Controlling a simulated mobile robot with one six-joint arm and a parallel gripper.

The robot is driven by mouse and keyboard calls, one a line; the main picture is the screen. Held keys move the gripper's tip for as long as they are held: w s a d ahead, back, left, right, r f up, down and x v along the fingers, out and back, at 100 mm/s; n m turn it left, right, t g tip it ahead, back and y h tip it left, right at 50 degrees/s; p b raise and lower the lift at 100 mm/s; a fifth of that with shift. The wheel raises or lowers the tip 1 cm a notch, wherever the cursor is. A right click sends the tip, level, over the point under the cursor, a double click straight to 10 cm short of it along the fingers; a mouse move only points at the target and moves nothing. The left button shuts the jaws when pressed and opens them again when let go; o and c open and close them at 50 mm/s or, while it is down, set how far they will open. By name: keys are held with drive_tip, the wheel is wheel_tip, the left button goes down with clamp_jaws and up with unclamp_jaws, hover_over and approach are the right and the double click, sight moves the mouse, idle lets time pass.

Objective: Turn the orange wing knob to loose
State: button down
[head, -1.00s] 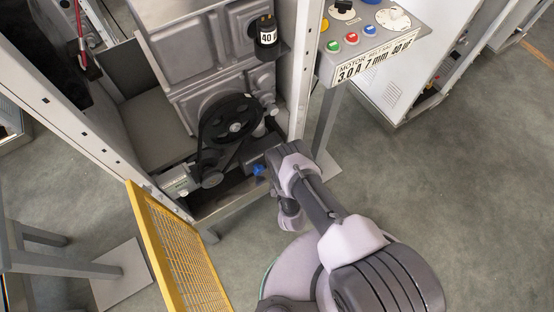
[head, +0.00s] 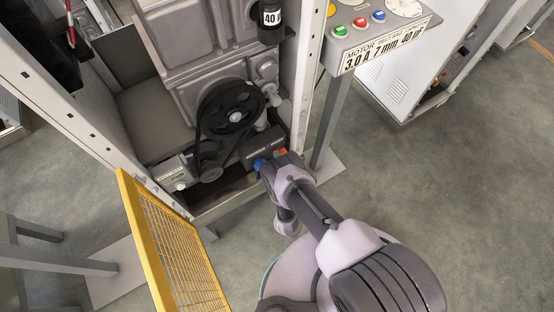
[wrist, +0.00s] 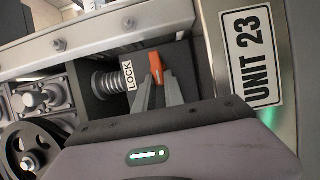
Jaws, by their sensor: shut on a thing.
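The orange wing knob (wrist: 156,62) shows in the wrist view between the tips of my gripper (wrist: 161,84), in front of a dark recess. My gripper is shut on it, one grey finger on each side. A white tag reading LOCK (wrist: 129,75) stands just left of the knob. A small orange patch of the knob (head: 281,152) shows in the head view beside my wrist, low on the machine. My arm hides most of the knob and the fingers there.
A threaded bolt or spring (wrist: 106,82) lies left of the tag, and a UNIT 23 plate (wrist: 250,58) is on the right. The black belt wheel (head: 235,117) is left of my arm. A yellow mesh guard (head: 170,245) stands open at the lower left.

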drive_tip(key=shift+w+a+r, duration=0.1)
idle(0.3)
drive_tip(key=c, duration=1.4)
unclamp_jaws()
drive_tip(key=shift+c, duration=0.2)
